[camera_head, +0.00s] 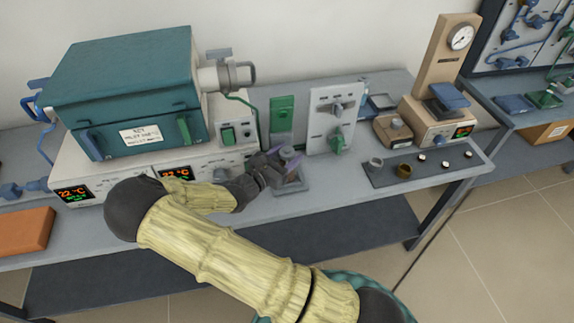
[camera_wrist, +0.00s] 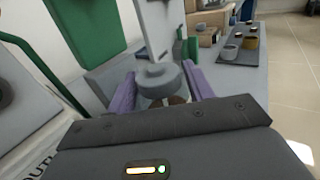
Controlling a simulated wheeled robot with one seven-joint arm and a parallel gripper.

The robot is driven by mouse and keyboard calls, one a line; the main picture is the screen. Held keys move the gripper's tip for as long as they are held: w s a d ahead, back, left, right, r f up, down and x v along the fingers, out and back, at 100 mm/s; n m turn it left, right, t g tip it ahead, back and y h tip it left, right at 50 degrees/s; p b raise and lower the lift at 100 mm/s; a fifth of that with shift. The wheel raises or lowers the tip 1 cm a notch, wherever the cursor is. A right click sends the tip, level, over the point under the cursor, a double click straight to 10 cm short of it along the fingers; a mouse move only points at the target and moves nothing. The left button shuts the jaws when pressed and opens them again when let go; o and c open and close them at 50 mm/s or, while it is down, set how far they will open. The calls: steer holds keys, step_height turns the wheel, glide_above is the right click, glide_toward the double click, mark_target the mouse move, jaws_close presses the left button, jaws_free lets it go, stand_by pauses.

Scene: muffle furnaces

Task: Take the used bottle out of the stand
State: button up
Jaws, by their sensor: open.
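My gripper (camera_head: 288,168) reaches over the bench in the head view. In the wrist view its two purple fingers (camera_wrist: 160,88) are open, one on each side of a round grey top (camera_wrist: 157,77). Brown shows just under that top, which looks like the used bottle (camera_wrist: 166,101); its lower part is hidden by my gripper. I cannot tell whether the fingers touch it. A small grey stand (camera_head: 293,188) shows beneath my gripper in the head view, partly covered by it.
A teal furnace (camera_head: 128,85) stands on a white control unit at left. A white panel (camera_head: 333,118) and a green upright plate (camera_head: 282,120) stand behind the stand. At right are a dark tray (camera_head: 385,178) with small vessels and a beige gauge device (camera_head: 438,115).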

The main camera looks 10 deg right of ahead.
steer(key=shift+x, duration=0.95)
steer(key=c, duration=0.9)
